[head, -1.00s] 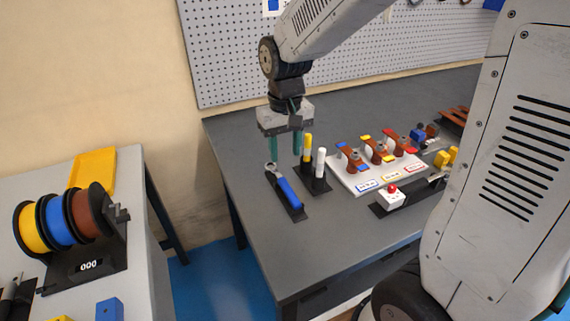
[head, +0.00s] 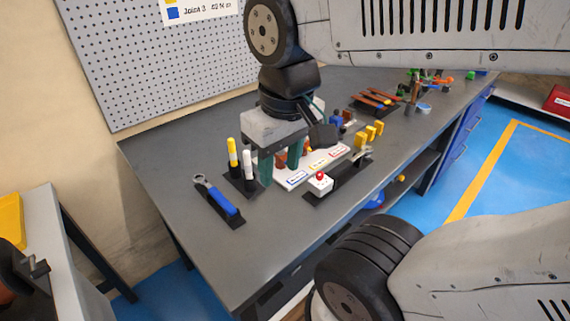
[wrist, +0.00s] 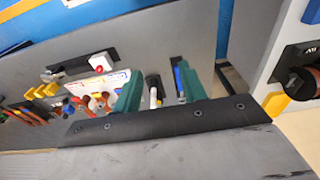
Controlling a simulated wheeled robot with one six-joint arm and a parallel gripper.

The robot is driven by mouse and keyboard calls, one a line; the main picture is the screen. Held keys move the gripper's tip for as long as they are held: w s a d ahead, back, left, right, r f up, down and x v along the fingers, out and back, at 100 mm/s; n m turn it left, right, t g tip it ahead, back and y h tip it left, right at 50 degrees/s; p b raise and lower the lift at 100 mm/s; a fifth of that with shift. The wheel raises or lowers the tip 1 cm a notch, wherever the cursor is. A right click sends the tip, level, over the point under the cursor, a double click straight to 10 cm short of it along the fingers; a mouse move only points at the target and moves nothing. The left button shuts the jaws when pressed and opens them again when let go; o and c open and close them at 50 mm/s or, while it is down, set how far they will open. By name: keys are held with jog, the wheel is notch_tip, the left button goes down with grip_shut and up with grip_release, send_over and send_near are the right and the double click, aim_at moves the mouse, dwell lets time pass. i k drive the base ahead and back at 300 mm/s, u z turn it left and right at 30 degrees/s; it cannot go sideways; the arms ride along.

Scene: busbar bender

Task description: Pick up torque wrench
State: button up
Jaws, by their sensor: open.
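The torque wrench (head: 216,198) has a blue handle and a metal ratchet head, and lies in a black holder on the grey workbench, near its left end. In the wrist view the wrench (wrist: 180,80) is partly hidden behind a green finger. My gripper (head: 280,173) is open and empty, with two green fingers pointing down. In the head view it is to the right of the wrench, over the area of the marker stand and white tray. In the wrist view the fingers (wrist: 163,92) stand on either side of the marker stand.
A black stand holds a yellow marker (head: 232,153) and a white marker (head: 248,164), between wrench and gripper. A white tray (head: 325,160) and a box with a red button (head: 320,184) are close by on the right. The bench (head: 215,262) is bare in front of the wrench.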

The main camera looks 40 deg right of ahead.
aim_at(319, 188)
jog(key=u, duration=0.55)
jog(key=k, duration=1.3)
jog(key=z, duration=0.4)
jog(key=i, duration=0.8)
jog(key=z, duration=0.65)
